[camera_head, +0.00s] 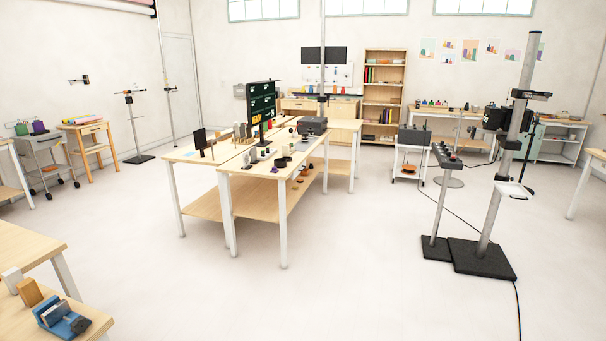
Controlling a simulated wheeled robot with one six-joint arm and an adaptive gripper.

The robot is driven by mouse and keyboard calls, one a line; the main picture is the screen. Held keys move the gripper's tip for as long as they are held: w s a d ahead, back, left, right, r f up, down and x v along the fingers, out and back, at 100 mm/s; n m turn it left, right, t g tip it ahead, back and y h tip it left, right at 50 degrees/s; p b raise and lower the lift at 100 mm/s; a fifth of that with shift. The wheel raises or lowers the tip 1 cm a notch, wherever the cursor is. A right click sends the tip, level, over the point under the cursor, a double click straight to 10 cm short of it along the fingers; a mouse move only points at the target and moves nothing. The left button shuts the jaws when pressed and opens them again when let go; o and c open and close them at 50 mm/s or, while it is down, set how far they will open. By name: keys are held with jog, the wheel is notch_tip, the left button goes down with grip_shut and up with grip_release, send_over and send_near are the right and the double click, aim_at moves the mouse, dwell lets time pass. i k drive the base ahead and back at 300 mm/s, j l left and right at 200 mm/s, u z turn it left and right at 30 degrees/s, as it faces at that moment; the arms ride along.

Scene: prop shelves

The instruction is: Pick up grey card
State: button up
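I cannot single out a grey card for certain in the head view; things on the tables are small at this distance. A dark upright flat panel (200,138) stands on the left part of the central wooden table (245,176). Several small grey and tan upright pieces stand near the table's middle, too small to identify. My gripper is not in view.
A nearer wooden table (30,246) at lower left holds a blue item (54,312) and small blocks. A stand with a black base (482,258) is at right, with a cable on the floor. Open floor (350,260) lies between them.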

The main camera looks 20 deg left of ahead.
aim_at(252, 152)
jog(key=i+l+u, duration=0.15)
jog(key=i+u, duration=0.2)
jog(key=i, duration=1.95)
jog(key=i+u, duration=0.15)
jog(key=i, duration=0.75)
jog(key=i+u, duration=0.15)
jog(key=i, duration=0.45)
jog(key=i+l+u, duration=0.1)
jog(key=i, duration=0.55)
